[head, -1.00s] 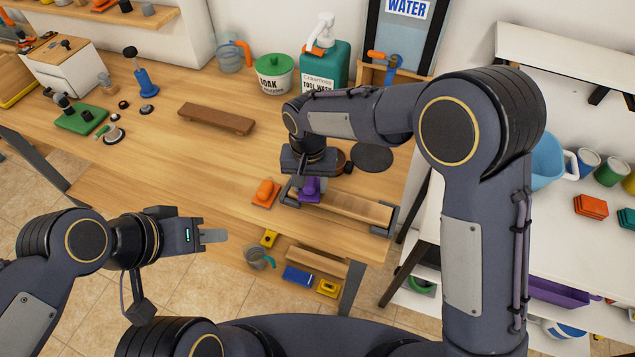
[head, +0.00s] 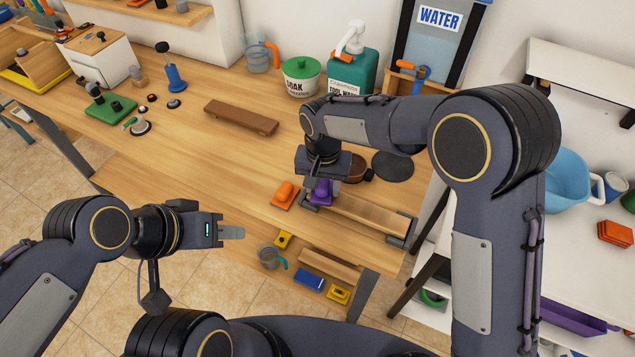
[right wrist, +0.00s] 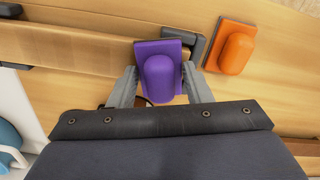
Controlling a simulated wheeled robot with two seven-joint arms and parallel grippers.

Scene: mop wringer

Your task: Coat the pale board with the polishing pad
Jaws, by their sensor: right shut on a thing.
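The pale board (head: 372,214) lies near the table's front edge, between dark end brackets (head: 408,232). In the right wrist view, the board (right wrist: 95,48) runs left from the pad. My right gripper (head: 321,184) is shut on the purple polishing pad (head: 321,192), at the board's left end in the head view. In the right wrist view, the grey fingers stand on both sides of the purple pad (right wrist: 160,72), close to one bracket. Whether the pad's underside touches the board is hidden. My left gripper (head: 231,232) hangs in front of the table, seemingly empty; its finger gap is not clear.
An orange pad (head: 286,194) lies just left of the board. A brown block (head: 241,117), a dark disc (head: 393,166) and a brown round dish (head: 357,170) are on the table. Bottles stand at the back.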

